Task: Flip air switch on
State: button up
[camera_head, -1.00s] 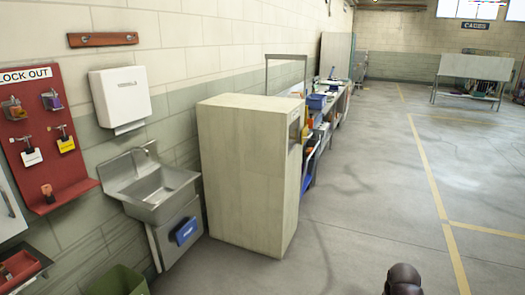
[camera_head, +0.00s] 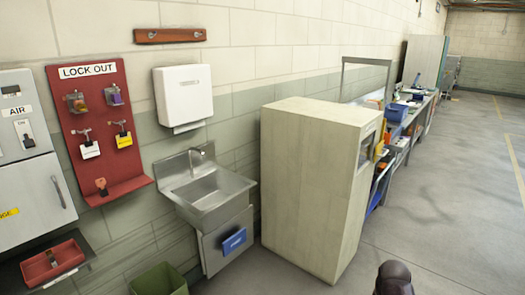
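The air switch (camera_head: 27,140) is at the far left edge, on a grey wall box (camera_head: 12,155) under a label reading AIR. Small lettering above the switch looks like ON, but the lever's position is too small to tell. Part of the box is cut off by the picture's left edge. A dark rounded part at the bottom, right of the middle, seems to be part of my arm. My gripper's fingers do not show, and nothing of mine is near the switch.
Right of the box hang a red lock-out board (camera_head: 100,175) and a towel dispenser (camera_head: 183,97). A steel sink (camera_head: 210,192), a green bin (camera_head: 160,280) and a tall beige cabinet (camera_head: 315,180) stand along the wall. The floor (camera_head: 440,220) at right is open.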

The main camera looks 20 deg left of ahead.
aim_at(28, 143)
jog(key=u, duration=0.45)
jog(key=i, duration=0.55)
jog(key=u, duration=0.8)
jog(key=i, duration=0.75)
jog(key=u, duration=0.45)
